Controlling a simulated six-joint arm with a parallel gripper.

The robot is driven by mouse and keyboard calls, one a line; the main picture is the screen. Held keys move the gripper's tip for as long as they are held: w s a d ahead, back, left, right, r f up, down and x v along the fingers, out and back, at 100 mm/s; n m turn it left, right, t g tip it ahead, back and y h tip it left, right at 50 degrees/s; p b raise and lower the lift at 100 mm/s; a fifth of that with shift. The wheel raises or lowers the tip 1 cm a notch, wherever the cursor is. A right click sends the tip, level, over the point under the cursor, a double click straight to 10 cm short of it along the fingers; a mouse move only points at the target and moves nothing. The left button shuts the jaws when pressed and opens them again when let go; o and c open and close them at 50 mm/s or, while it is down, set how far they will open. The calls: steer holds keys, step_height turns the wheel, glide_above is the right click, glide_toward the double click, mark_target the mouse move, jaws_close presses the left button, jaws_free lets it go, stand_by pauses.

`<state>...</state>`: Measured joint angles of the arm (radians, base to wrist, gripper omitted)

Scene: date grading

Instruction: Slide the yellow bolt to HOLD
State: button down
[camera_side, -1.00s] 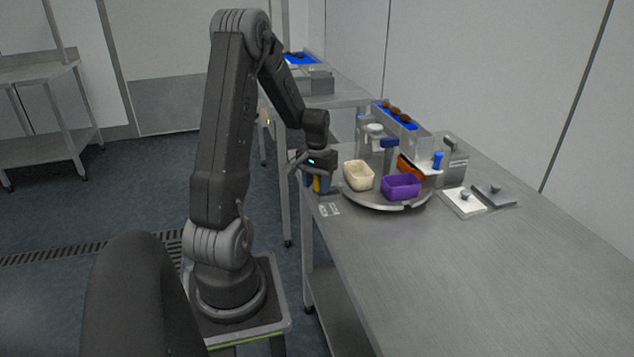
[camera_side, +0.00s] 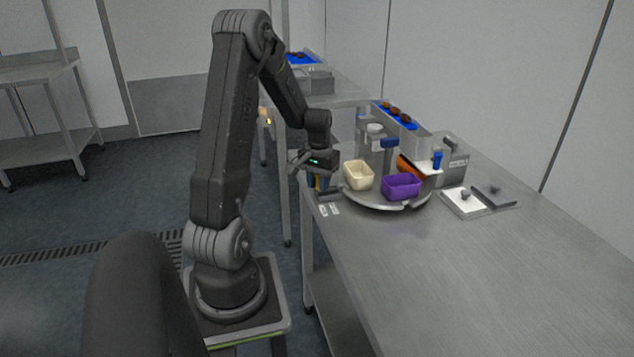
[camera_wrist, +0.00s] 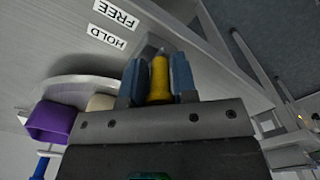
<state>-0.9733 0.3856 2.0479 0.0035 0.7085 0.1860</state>
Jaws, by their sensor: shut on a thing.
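The yellow bolt (camera_wrist: 160,80) stands between the two blue fingertips of my gripper (camera_wrist: 159,82) in the wrist view, and the fingers are shut on it. In the side view my gripper (camera_side: 318,182) is low at the left edge of the steel table, with a strip of the yellow bolt (camera_side: 319,183) showing. The HOLD label (camera_wrist: 106,38) and the FREE label (camera_wrist: 114,14) lie side by side on the table. In the wrist view HOLD is the nearer label to the bolt. The bolt's foot and its track are mostly hidden.
A round turntable (camera_side: 385,206) beside my gripper carries a cream bowl (camera_side: 359,176), a purple bowl (camera_side: 401,186) and an orange bowl (camera_side: 405,168). A white plate (camera_side: 463,203) and a grey plate (camera_side: 496,195) lie to its right. The front of the table is clear.

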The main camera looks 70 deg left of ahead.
mark_target(330, 188)
steer(key=shift+w+r, duration=0.1)
steer(key=shift+w, duration=1.45)
steer(key=c, duration=1)
jaws_free()
steer(key=shift+c, duration=0.2)
step_height(330, 188, up, 14)
